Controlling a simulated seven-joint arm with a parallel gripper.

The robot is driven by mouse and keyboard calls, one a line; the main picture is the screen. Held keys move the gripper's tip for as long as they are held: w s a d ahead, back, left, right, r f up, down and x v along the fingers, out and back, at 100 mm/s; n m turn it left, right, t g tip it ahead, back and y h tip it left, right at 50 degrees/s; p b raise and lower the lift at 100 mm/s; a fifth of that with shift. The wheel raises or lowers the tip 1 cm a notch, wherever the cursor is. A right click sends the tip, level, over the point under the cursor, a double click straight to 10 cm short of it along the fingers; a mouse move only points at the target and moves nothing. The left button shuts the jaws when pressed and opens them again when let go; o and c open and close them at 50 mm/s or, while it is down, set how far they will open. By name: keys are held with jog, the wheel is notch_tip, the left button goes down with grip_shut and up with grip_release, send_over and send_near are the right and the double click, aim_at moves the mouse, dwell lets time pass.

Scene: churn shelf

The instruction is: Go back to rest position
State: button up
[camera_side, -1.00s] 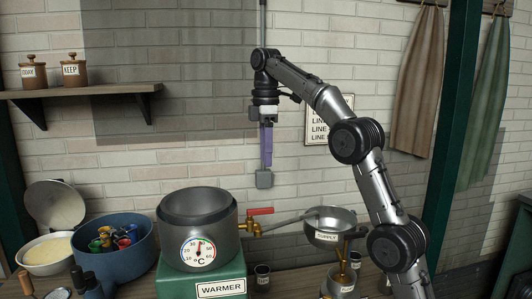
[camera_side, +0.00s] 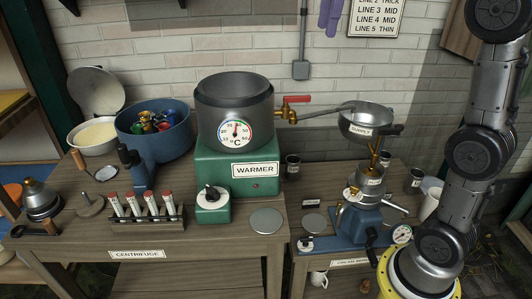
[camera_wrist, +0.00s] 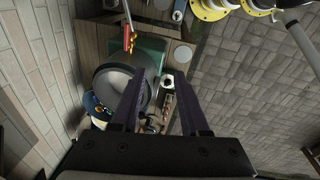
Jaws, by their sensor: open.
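My gripper (camera_side: 329,30) shows at the top edge of the side view as two purple fingers pointing down, in free air; the rest of it is out of frame. In the wrist view my gripper (camera_wrist: 160,76) has its two purple fingers spread apart with nothing between them. It hangs high above the benches, near the brick wall, touching nothing.
Below are the green warmer (camera_side: 218,160) with a grey pot (camera_side: 235,115), a blue tub (camera_side: 150,145), a rack of capped tubes (camera_side: 147,215) and a supply bowl (camera_side: 367,125). A grey box (camera_side: 300,70) hangs on the wall.

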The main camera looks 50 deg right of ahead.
jog(key=s+a+f+m+t, duration=0.1)
jog(key=s+a+f+m, duration=0.2)
jog(key=s, duration=0.4)
jog(key=s+a+f+t, duration=0.1)
jog(key=s+a+f, duration=0.2)
jog(key=s+f, duration=0.3)
jog(key=s+f+m+t, duration=0.1)
jog(key=s+f+m, duration=0.1)
jog(key=f, duration=0.5)
jog(key=s+f+m+t, duration=0.1)
jog(key=f+m, duration=0.4)
jog(key=f, duration=0.2)
jog(key=shift+s+a, duration=0.35)
jog(key=shift+a, duration=0.05)
dwell(4.9)
